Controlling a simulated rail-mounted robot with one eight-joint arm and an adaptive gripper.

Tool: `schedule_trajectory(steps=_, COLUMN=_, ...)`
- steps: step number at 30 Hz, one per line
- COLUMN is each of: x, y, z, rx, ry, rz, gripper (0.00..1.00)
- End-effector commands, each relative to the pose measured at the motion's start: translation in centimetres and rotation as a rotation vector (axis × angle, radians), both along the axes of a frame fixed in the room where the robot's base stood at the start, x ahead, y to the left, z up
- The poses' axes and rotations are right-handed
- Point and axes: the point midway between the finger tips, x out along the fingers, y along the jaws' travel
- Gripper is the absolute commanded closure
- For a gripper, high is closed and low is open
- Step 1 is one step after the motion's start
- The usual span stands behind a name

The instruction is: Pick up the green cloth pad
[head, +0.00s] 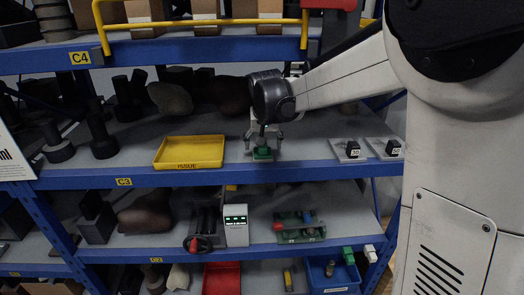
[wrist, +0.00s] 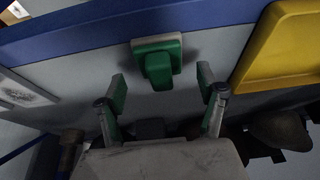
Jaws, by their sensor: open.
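The green cloth pad (head: 262,154) sits on the grey middle shelf, right of the yellow tray. In the wrist view it shows as a green block with a raised green part (wrist: 158,68) and a pale edge, close to the blue shelf edge. My gripper (head: 263,140) is right over it in the head view. In the wrist view my gripper (wrist: 161,86) is open, with one green-faced finger on each side and a gap between them. The pad's raised part lies in line with that gap, apart from both fingers. The height between them is hard to tell.
The yellow tray (head: 158,160) lies left of the pad, and its edge shows in the wrist view (wrist: 245,85). Two small plates with black blocks (head: 348,150) stand to the right. Dark rounded objects (head: 170,98) lie behind. The blue shelf edge (head: 200,177) runs along the front.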

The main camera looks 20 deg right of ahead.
Motion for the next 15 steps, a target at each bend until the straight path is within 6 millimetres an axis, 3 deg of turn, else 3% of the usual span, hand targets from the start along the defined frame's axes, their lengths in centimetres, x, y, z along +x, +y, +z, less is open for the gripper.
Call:
schedule_trajectory(steps=6, x=1.0, y=-0.2, z=-2.0, rx=0.000, ry=0.000, rz=0.000, gripper=0.30)
schedule_trajectory(steps=15, x=1.1, y=-0.2, z=-2.4, rx=0.000, ry=0.000, rz=0.000, gripper=0.30)
